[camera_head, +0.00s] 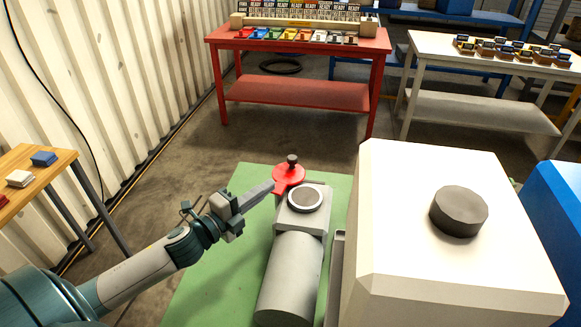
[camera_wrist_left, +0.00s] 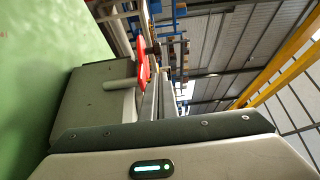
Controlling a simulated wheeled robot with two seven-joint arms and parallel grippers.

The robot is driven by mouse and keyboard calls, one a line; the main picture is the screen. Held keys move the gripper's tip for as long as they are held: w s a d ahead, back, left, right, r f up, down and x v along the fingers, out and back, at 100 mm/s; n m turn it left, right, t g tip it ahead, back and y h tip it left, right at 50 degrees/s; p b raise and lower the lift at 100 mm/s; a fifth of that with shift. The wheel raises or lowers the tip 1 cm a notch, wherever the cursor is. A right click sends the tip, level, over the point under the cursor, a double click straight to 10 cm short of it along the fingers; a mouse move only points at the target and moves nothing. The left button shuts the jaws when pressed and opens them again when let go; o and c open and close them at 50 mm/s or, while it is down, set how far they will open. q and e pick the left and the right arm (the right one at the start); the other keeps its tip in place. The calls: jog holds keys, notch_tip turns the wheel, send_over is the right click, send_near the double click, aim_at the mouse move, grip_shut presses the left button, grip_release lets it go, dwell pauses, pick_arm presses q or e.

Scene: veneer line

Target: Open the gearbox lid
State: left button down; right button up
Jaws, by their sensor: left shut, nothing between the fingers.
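The grey gearbox (camera_head: 302,213) stands on a green surface, with a lighter grey cylinder (camera_head: 290,275) on its near side. The red round lid (camera_head: 288,175) with a black knob (camera_head: 292,160) sits beyond and left of the gearbox's dark round opening (camera_head: 305,198), which shows uncovered. In the left wrist view the lid (camera_wrist_left: 142,68) appears edge-on beside the grey housing (camera_wrist_left: 98,95). My left gripper (camera_head: 272,187) is shut and empty, its tips at the lid's left edge; I cannot tell whether they touch. My right gripper is not in view.
A large white housing with a dark knob (camera_head: 458,211) stands close on the right. A wooden table (camera_head: 30,165) is at the left. A red table (camera_head: 300,92) and a white table (camera_head: 480,110) stand behind. Green surface (camera_head: 215,270) is clear left of the gearbox.

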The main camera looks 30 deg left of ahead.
aim_at(291, 178)
pick_arm(q)
jog(key=shift+w, duration=0.15)
jog(key=p+x, duration=0.3)
jog(key=x, duration=0.5)
jog(key=shift+r+p, duration=0.15)
jog(key=shift+p, duration=0.15)
jog(key=shift+x, duration=0.8)
jog(key=shift+w, duration=0.1)
